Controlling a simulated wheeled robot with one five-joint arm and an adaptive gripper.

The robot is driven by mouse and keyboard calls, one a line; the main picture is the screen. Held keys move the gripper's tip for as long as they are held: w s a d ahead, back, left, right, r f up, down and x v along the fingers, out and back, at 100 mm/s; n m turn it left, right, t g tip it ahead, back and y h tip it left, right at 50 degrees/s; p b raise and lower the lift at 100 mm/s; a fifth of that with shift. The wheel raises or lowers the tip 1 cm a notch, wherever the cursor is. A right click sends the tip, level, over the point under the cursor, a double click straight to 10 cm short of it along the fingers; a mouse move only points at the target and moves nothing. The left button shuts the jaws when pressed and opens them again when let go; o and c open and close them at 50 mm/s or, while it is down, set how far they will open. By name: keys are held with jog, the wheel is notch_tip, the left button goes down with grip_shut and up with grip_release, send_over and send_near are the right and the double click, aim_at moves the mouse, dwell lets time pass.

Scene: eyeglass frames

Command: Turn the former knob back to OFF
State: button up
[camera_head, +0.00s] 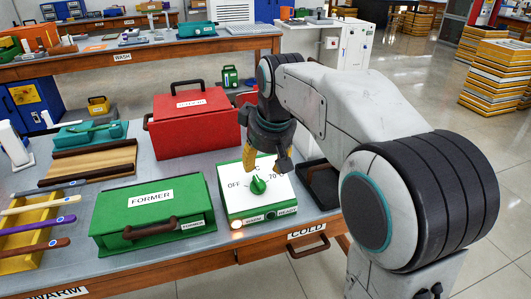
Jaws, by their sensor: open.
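The green former knob (258,185) sits on the white top face of a green control box (228,202) on the bench. The face is marked OFF at the left and 70 at the right. The knob's pointer seems to lean up, between the two marks. A lamp (237,224) marked WARM glows orange on the front of the box. My gripper (266,160) is open just above and behind the knob, pointing down, with yellow fingers. It hides part of the face's upper marks. I cannot tell whether a finger touches the knob.
A green box labelled FORMER (150,208) stands left of the control box. A red box (195,128) stands behind it. A dark tray (322,184) lies to the right. A yellow tray (30,219) with several temple pieces is at the far left.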

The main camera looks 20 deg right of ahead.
jog(key=shift+v, duration=1.25)
